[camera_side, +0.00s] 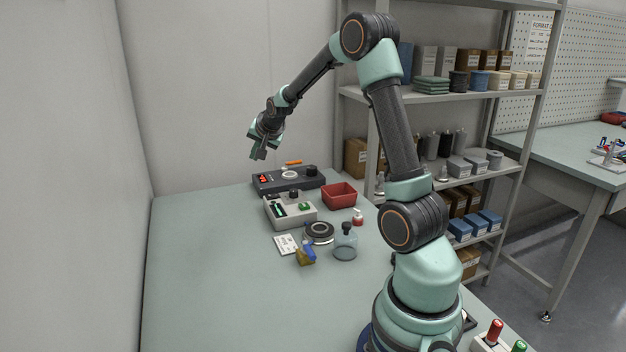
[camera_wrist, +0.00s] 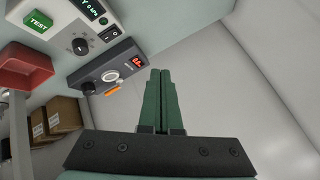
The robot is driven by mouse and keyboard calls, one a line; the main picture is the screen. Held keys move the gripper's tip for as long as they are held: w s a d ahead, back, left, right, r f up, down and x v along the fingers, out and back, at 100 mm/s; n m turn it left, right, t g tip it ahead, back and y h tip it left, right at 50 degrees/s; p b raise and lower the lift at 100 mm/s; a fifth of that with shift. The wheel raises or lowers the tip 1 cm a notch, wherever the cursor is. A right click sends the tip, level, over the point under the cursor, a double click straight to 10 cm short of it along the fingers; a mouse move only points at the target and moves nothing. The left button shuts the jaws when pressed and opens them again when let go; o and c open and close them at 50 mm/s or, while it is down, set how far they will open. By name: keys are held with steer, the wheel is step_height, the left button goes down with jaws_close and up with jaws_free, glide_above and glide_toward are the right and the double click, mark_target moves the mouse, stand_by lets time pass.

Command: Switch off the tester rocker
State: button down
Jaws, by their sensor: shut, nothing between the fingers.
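The tester (camera_side: 292,222) is a pale box on the table, with a dark knob and a green button on top. In the wrist view the tester (camera_wrist: 62,52) fills the upper left, showing a green TEST button, a knob and a lit display (camera_wrist: 92,8). Its small black rocker (camera_wrist: 109,33) sits beside the display, with a light mark on it; which side is pressed is too small to tell. My gripper (camera_side: 259,154) is shut and empty, raised well above and behind the tester. In the wrist view my gripper (camera_wrist: 160,71) points past the tester, its fingers together.
A dark control box (camera_side: 290,181) with a red display stands behind the tester. The left of the table (camera_side: 200,270) is clear.

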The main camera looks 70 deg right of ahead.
steer(key=d+f+m+h, duration=0.1)
steer(key=d+f+m, duration=0.2)
steer(key=d, duration=0.5)
steer(key=shift+s+f, duration=0.25)
steer(key=shift+f, duration=0.35)
steer(key=shift+f, duration=0.15)
glide_above(270, 200)
steer(key=shift+s+d+f, duration=0.1)
steer(key=shift+d+f, duration=0.05)
steer(key=shift+f, duration=2)
steer(key=shift+s+d+f, duration=0.1)
steer(key=shift+f, duration=2)
steer(key=shift+w+f, duration=0.1)
steer(key=shift+w+a+f, duration=0.1)
steer(key=shift+f, duration=0.2)
steer(key=shift+f, duration=0.3)
steer(key=shift+r, duration=0.2)
steer(key=shift+r, duration=0.5)
